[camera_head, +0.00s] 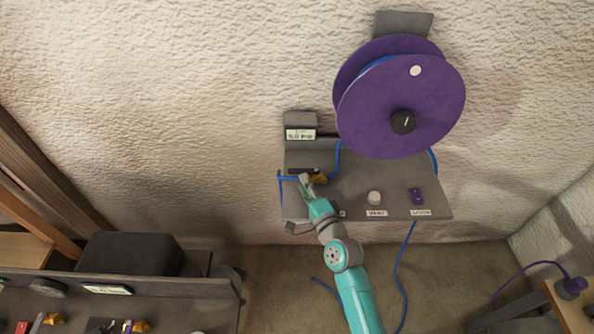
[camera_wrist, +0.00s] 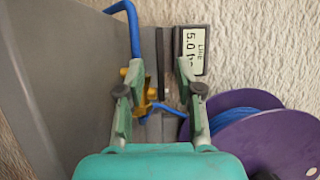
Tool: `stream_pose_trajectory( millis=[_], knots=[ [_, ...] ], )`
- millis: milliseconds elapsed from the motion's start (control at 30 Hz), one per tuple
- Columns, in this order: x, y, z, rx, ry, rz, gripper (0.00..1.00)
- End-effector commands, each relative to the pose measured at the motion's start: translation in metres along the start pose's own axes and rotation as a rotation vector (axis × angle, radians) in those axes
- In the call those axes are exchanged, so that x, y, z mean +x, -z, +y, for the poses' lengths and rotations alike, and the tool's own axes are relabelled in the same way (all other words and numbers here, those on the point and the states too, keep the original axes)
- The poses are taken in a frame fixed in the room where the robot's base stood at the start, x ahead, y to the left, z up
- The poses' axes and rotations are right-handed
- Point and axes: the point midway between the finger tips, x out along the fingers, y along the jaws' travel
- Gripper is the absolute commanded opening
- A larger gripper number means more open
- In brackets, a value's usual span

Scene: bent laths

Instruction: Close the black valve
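The black valve shows in the wrist view as a narrow black lever (camera_wrist: 160,63) beside a brass body (camera_wrist: 142,103). A blue hose (camera_wrist: 134,35) runs next to it, and the lever lies roughly parallel to that stretch of hose. In the head view the brass body (camera_head: 320,179) sits on the grey panel's left part, partly hidden by my gripper. My gripper (camera_wrist: 159,76) is open, its green fingers on either side of the lever in the picture. I cannot tell whether they touch it. In the head view my gripper (camera_head: 304,184) is over the panel's left part.
A large purple hose reel (camera_head: 400,95) hangs above the grey panel (camera_head: 385,185). A white knob (camera_head: 374,197) and a purple fitting (camera_head: 416,196) are to the right. A bench (camera_head: 190,288) stands at lower left.

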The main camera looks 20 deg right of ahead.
Motion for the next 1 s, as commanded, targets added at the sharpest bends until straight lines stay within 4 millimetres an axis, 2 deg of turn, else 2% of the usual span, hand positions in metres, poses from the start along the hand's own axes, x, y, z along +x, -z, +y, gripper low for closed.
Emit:
stream_pose_trajectory(
  millis=[100,333,500,800,933,1000],
  knots=[
    [0.021,0.0,-0.001,-0.001,0.001,-0.001,0.35],
    [0.05,-0.001,-0.001,-0.002,0.001,-0.001,0.35],
    [0.059,-0.001,0.0,-0.001,0.0,-0.001,0.35],
    [0.06,0.0,0.0,-0.001,0.0,0.0,0.35],
    [0.06,0.0,0.0,-0.001,0.0,0.0,0.03],
    [0.06,0.0,0.0,-0.001,0.0,0.0,0.0]
  ],
)
